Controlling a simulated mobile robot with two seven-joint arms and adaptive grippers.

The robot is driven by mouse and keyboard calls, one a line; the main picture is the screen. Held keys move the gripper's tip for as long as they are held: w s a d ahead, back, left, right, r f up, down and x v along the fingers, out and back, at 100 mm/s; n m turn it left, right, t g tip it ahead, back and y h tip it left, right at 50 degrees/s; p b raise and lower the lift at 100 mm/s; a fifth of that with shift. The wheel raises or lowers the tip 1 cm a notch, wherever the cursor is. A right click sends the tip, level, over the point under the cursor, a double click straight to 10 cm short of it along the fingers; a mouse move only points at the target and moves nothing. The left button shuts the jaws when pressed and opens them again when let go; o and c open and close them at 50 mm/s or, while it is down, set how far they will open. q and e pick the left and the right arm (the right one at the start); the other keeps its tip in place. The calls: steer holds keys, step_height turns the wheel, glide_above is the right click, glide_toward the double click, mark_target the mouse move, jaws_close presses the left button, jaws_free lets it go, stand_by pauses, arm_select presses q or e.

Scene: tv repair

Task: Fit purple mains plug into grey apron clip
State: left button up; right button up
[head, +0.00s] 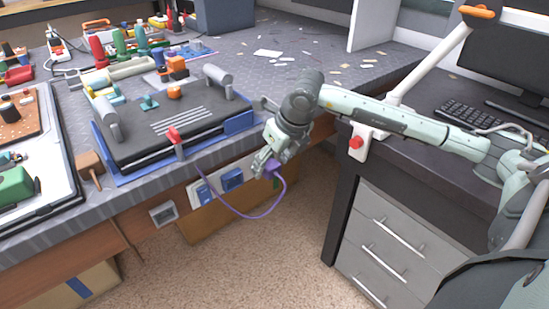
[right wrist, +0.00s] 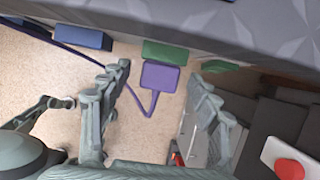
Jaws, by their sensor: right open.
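The purple mains plug (head: 271,168) is by the right end of the bench's wooden apron, with its purple cord looping below. In the right wrist view the plug (right wrist: 160,76) lies between the spread fingers of my right gripper (right wrist: 158,74), with gaps on both sides. A green block (right wrist: 165,50) is right behind the plug; I cannot tell if they touch. My right gripper (head: 266,157) partly hides the plug in the head view. A grey clip (head: 163,214) sits on the apron further left and looks empty. My left gripper is not in view.
Blue clips (head: 232,180) sit on the apron between the grey clip and my right gripper. A drawer unit (head: 385,245) stands to the right. The carpet (head: 230,262) below is clear.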

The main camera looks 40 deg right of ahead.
steer(key=c, duration=1.3)
steer(key=shift+o, duration=0.2)
steer(key=shift+s, duration=0.15)
steer(key=shift+s+d+b, duration=0.1)
steer(key=shift+s+b, duration=0.45)
steer(key=shift+s, duration=0.6)
steer(key=s+r, duration=0.1)
steer(key=s, duration=0.1)
steer(key=s+r, duration=0.2)
steer(key=shift+d, duration=0.1)
